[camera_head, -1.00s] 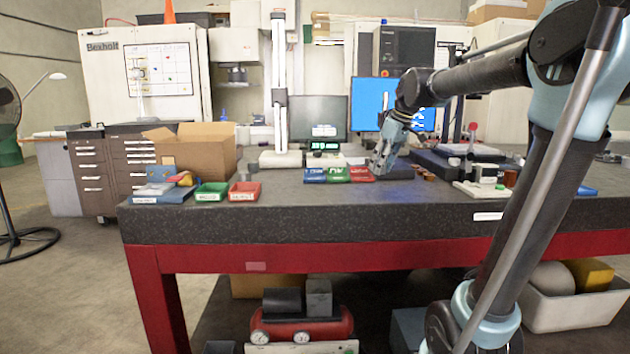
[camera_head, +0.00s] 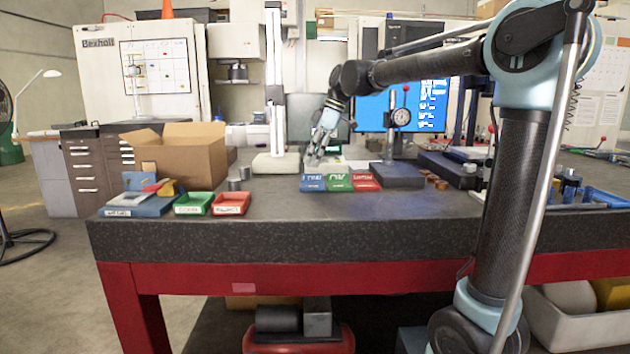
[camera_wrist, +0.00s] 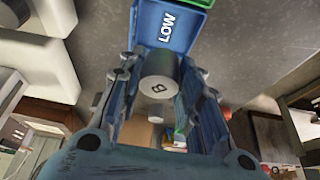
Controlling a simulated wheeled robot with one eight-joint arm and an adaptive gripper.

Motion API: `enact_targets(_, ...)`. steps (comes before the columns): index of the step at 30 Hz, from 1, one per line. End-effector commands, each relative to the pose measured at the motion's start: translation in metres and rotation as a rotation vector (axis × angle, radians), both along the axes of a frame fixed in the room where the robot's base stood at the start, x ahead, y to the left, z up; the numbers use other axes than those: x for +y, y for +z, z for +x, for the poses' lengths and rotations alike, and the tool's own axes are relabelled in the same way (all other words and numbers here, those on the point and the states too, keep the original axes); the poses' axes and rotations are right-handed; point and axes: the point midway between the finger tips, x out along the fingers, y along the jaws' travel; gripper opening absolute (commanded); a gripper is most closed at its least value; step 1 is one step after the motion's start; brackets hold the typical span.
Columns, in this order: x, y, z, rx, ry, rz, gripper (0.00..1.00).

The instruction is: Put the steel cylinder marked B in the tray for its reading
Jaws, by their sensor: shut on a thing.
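My gripper (camera_head: 312,161) is at the back of the table, behind or above the blue tray. In the wrist view its fingers (camera_wrist: 160,100) are shut on the steel cylinder (camera_wrist: 158,88), whose end face shows a mark that looks like B. The cylinder is too small to make out in the head view. The blue tray (camera_head: 313,184), marked LOW, also shows in the wrist view (camera_wrist: 172,25), just beyond the cylinder. A green tray (camera_head: 339,183) and a red tray (camera_head: 366,182) stand to its right; their labels are unreadable here.
Another green bin (camera_head: 193,204) and red bin (camera_head: 231,204) stand at front left, with small grey cylinders (camera_head: 240,179) behind. A cardboard box (camera_head: 183,155) is at left. A tall white-columned stand (camera_head: 275,160) and a dial gauge stand (camera_head: 398,172) flank the gripper. The front table is clear.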

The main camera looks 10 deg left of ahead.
Motion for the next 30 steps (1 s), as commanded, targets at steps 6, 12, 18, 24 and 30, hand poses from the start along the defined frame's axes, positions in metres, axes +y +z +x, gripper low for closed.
enact_targets(6,0.001,-0.023,-0.001,0.000,0.000,0.000,0.00)
enact_targets(12,0.000,-0.037,-0.001,0.000,0.000,0.000,0.00)
enact_targets(18,0.000,-0.062,0.000,0.000,-0.001,0.000,0.00)
enact_targets(24,0.000,-0.065,0.000,-0.001,-0.001,0.000,0.00)
enact_targets(30,0.000,-0.067,0.000,-0.001,-0.001,0.000,0.34)
